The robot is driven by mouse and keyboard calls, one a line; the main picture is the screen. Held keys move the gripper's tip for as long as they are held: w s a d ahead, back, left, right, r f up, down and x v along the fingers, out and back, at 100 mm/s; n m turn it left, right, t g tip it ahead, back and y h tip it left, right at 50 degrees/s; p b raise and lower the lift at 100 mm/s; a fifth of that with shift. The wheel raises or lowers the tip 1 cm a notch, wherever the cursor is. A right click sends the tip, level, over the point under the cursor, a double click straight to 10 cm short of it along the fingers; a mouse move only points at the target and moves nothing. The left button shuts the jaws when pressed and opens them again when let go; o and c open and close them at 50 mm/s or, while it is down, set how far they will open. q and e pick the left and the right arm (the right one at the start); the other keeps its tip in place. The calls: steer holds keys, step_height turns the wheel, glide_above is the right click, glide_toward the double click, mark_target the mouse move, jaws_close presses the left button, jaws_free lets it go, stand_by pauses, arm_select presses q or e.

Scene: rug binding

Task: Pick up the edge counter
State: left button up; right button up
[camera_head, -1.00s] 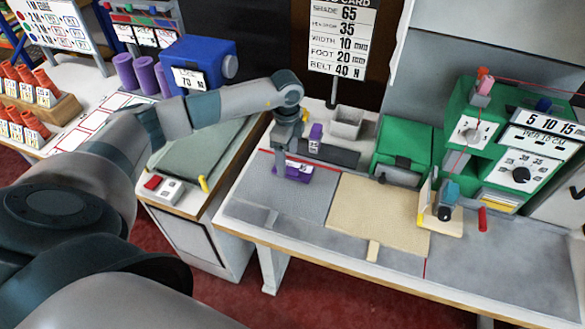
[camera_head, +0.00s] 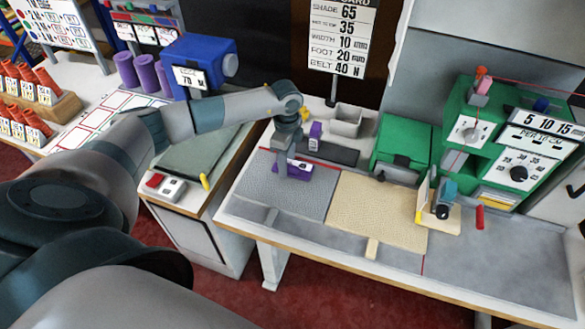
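A low purple block with a white label (camera_head: 301,170) lies on the grey mat at the left of the work table; I take it to be the edge counter, though its name cannot be read. My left gripper (camera_head: 291,174) comes down over it from above, with its fingers at the block and hiding its left part. Whether the fingers are closed on it cannot be told. A smaller upright purple thing with a white face (camera_head: 315,137) stands just behind. My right gripper is not in view.
A grey open bin (camera_head: 346,121) and a dark flat pad (camera_head: 333,153) lie behind the gripper. A tan rug piece (camera_head: 375,212), a green box (camera_head: 402,143) and a green machine (camera_head: 470,130) are to the right.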

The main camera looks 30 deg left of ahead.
arm_select(q)
steer(key=shift+r, duration=0.1)
steer(key=shift+c, duration=0.5)
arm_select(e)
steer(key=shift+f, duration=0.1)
